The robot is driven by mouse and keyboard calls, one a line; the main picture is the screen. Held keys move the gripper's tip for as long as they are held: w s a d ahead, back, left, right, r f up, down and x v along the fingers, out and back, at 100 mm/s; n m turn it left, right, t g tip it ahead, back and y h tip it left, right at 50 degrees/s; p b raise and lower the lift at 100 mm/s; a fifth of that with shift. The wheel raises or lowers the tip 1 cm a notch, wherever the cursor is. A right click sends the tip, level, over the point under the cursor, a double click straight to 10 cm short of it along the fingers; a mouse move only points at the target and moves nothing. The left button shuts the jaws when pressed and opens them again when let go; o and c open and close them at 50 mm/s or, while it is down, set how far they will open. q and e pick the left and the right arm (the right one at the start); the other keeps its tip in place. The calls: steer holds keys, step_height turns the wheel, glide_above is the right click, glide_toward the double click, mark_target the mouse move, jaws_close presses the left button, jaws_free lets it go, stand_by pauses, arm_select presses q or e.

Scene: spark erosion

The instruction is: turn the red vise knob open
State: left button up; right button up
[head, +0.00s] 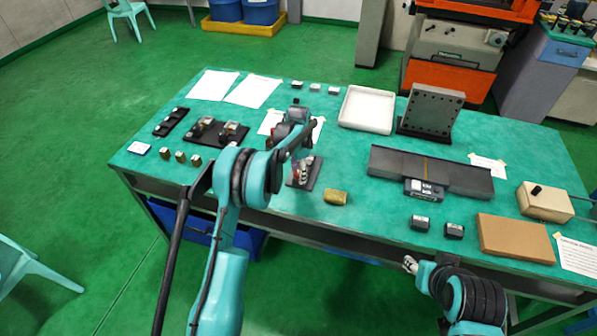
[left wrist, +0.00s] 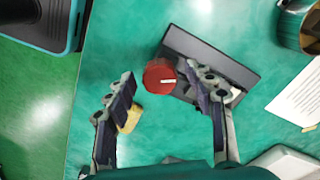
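The red vise knob (left wrist: 160,77), with a white mark on its face, shows in the left wrist view at the edge of a dark base plate (left wrist: 225,58). The grey metal vise body (left wrist: 232,95) on the plate is partly hidden by a finger. My left gripper (left wrist: 157,74) is open, with one finger on each side of the knob; I cannot tell whether either finger touches it. In the head view my left gripper (head: 303,167) is over the plate (head: 305,181) and largely covers the knob. My right gripper (head: 410,265) is low by the table's front edge, its opening unclear.
A yellowish block (head: 336,197) lies just right of the plate. A white tray (head: 367,109), an angle plate (head: 432,111) and a long dark plate (head: 430,170) stand farther right. Small blocks and papers lie at the left.

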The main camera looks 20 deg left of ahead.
arm_select(q)
steer(key=c, duration=1)
